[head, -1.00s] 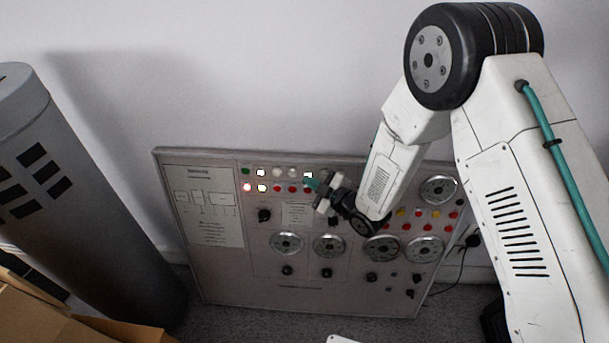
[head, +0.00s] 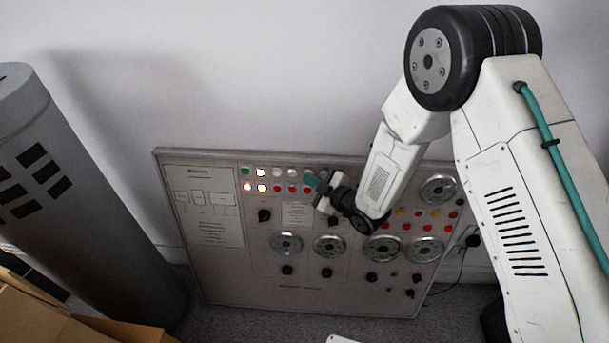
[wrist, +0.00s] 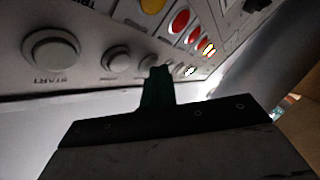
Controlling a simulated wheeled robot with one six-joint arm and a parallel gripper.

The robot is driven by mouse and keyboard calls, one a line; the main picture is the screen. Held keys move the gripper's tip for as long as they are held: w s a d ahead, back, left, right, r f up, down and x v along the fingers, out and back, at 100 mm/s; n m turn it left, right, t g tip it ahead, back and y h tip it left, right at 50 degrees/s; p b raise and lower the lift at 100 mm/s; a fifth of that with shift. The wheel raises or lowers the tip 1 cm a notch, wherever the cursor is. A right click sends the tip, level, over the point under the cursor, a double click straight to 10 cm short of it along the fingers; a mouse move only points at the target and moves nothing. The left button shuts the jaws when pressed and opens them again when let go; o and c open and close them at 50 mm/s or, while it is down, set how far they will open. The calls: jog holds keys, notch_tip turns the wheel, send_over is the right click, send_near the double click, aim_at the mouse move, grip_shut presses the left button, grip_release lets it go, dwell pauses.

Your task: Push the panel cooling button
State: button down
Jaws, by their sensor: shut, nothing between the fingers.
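The control panel (head: 215,270) leans against the wall, with two rows of small round buttons along its upper part. I cannot read which button is the panel cooling one. In the wrist view the shut fingers (wrist: 158,80) reach up to the panel face and overlap a row of pale round buttons. A larger pale button (wrist: 50,50) marked START is at the left. I cannot tell whether the fingertips touch a button.
Round metal dials (head: 286,243) and black knobs (head: 264,215) sit lower on the panel. Red and yellow buttons (head: 421,214) are at its right. A grey cylinder (head: 85,210) and cardboard boxes (head: 35,315) stand at the left.

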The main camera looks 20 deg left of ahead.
jog(key=shift+s+d+r, duration=0.15)
jog(key=shift+s+d, duration=0.05)
jog(key=shift+s, duration=0.55)
jog(key=shift+s+d+r, duration=0.15)
jog(key=shift+s+d, duration=0.05)
jog(key=shift+s, duration=0.6)
jog(key=shift+s+d+r, duration=0.2)
jog(key=shift+s, duration=0.55)
jog(key=shift+s+d+r, duration=0.15)
jog(key=shift+s+d, duration=0.05)
jog(key=shift+s, duration=0.6)
